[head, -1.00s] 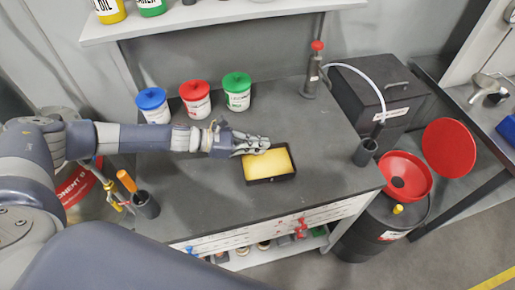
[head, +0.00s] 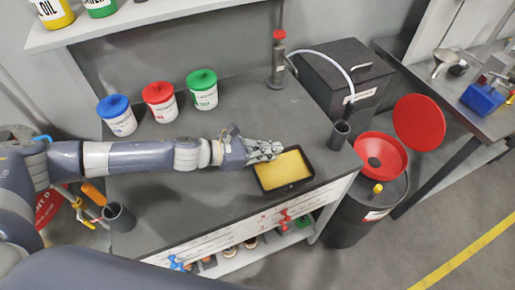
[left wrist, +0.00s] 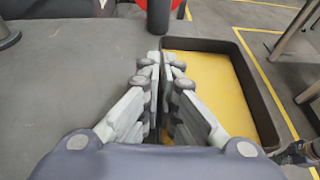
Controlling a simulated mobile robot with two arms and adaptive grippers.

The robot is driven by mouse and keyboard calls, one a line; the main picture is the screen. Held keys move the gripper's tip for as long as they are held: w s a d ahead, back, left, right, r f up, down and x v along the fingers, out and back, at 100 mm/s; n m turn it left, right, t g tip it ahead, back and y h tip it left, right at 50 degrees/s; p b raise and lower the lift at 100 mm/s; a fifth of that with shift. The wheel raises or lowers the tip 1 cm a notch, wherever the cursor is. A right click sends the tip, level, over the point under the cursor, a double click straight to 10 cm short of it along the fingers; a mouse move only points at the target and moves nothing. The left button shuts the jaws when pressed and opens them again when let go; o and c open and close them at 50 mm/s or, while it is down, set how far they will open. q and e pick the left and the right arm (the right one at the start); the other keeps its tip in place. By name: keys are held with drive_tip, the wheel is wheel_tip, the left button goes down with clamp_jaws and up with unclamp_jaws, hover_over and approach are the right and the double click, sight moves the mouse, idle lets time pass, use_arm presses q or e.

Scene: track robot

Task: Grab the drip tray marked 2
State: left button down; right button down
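The drip tray (head: 261,184) is a black rectangular tray with a yellow inside, at the front right of the dark worktop. No mark 2 can be read on it. In the left wrist view the tray (left wrist: 240,63) lies to the right of my fingers. My left gripper (head: 272,151) reaches its left-rear side. In the left wrist view my left gripper (left wrist: 161,70) is closed, with its fingers on both sides of the tray's near-left wall. Whether the tray is clear of the worktop is hard to tell. My right gripper does not show.
Blue (head: 116,115), red (head: 160,102) and green (head: 202,90) lidded tubs stand at the back of the worktop (head: 230,115). A dark cup (head: 339,136) stands beyond the tray. A red funnel (head: 382,155) tops a drum at right. A screwdriver holder (head: 119,217) is at left.

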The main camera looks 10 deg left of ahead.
sight(282, 162)
use_arm(q)
drive_tip(key=shift+s+d+r, duration=0.1)
drive_tip(key=shift+s+d, duration=0.05)
drive_tip(key=shift+d, duration=0.8)
drive_tip(key=shift+s+d+r, duration=0.1)
drive_tip(key=shift+s+d, duration=0.05)
drive_tip(key=shift+d, duration=0.75)
